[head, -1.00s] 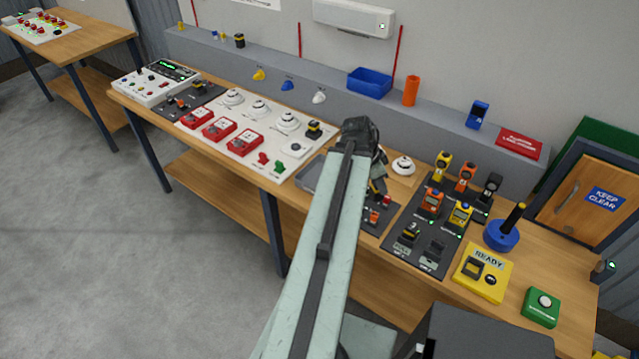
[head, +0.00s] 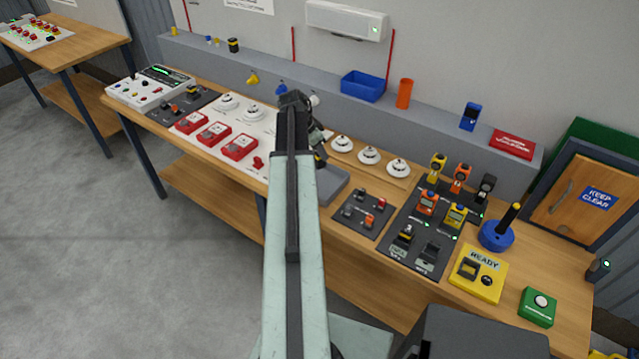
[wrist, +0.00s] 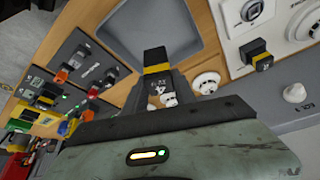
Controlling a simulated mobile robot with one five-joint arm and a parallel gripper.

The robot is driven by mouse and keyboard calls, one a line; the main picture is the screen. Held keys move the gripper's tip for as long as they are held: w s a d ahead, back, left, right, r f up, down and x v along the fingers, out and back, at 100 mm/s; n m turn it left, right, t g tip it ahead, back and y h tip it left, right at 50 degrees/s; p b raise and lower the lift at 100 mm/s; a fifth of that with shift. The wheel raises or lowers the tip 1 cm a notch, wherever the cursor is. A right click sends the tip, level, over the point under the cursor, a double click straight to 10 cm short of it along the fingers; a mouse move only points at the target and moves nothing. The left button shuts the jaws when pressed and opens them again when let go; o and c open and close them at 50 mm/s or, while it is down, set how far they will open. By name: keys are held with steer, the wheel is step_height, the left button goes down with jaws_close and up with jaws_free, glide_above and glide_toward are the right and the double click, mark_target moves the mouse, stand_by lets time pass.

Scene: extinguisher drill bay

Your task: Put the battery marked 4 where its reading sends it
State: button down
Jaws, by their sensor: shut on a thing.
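My gripper (wrist: 158,82) is shut on a black battery with a yellow band (wrist: 155,58), in the middle of the wrist view. No number on it can be read. The battery is held up in front of the shallow grey tray (wrist: 150,14); its height above it cannot be told. In the head view my gripper is mostly hidden behind my arm, and the tray (head: 331,186) shows just right of the arm. Another black and yellow battery (wrist: 258,56) sits on the white panel in the wrist view. One more (head: 405,233) stands in the dark charger board (head: 387,258).
A dark mat with small switches (head: 350,225) lies right of the tray. White detectors (head: 369,155) stand behind it. The yellow READY box (head: 490,285), green button box (head: 537,307) and blue stand (head: 497,236) crowd the right end. A white panel with red call points (head: 239,146) is left.

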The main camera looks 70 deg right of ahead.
steer(key=shift+f+b, duration=4.55)
steer(key=shift+f, duration=0.45)
steer(key=c, duration=1)
jaws_free()
steer(key=shift+r, duration=0.1)
steer(key=p+v, duration=1.1)
steer(key=v, duration=0.1)
steer(key=shift+r+p, duration=0.2)
steer(key=shift+p, duration=0.15)
